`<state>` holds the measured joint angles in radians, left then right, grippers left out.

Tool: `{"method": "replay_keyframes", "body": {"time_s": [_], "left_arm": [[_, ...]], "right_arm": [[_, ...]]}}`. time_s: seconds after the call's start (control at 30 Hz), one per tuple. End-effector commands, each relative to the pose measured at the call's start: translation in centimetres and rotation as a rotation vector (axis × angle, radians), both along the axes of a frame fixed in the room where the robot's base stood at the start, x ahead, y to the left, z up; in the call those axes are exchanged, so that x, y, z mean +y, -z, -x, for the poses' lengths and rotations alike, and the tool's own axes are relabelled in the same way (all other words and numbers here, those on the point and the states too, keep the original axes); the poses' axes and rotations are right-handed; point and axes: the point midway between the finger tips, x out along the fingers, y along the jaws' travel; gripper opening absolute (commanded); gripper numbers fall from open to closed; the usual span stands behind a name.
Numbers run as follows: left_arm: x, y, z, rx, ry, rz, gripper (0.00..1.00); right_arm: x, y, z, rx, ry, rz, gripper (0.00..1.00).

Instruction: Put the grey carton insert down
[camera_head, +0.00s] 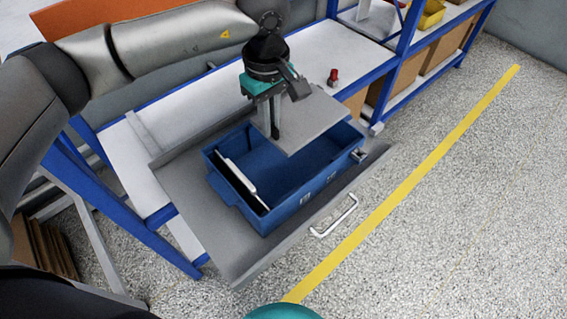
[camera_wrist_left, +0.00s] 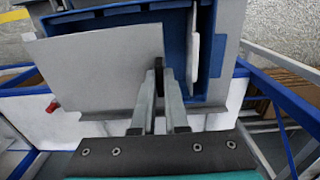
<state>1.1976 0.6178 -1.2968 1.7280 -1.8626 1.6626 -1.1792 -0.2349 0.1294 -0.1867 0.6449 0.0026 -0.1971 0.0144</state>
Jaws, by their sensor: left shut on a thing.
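The grey carton insert (camera_head: 312,122) is a flat thin panel. My left gripper (camera_head: 275,131) is shut on its edge and holds it above the blue crate (camera_head: 235,196), covering part of the crate's opening. In the left wrist view the insert (camera_wrist_left: 95,70) spreads to the left of my left gripper (camera_wrist_left: 163,75), with the blue crate (camera_wrist_left: 207,20) behind it. A white flat piece (camera_head: 241,178) leans inside the crate along its left wall. My right gripper is not in view.
The crate stands on a grey pulled-out tray (camera_head: 185,187) with a metal handle (camera_head: 335,216). A red object (camera_head: 333,77) stands on the white bench. Blue frame posts flank the bench. Open floor with a yellow line (camera_head: 415,167) lies to the right.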

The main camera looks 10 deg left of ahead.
Motion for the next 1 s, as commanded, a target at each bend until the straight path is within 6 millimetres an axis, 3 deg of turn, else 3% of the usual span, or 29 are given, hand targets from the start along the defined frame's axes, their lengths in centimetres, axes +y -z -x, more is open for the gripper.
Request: {"method": "replay_keyframes", "body": {"time_s": [0.23, 0.33, 0.6, 1.0], "left_arm": [[0.0, 6.2, 0.2, 0.007, -0.003, -0.003, 0.0], [0.0, 8.4, 0.2, 0.006, -0.003, -0.002, 0.0], [0.0, 13.8, 0.2, 0.005, -0.002, -0.002, 0.0], [0.0, 17.0, 0.1, 0.002, -0.001, -0.002, 0.0]], "right_arm": [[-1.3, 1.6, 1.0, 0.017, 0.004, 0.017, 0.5], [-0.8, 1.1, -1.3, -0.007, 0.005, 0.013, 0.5], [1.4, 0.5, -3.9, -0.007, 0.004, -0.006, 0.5], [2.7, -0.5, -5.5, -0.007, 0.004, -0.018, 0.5]]}}
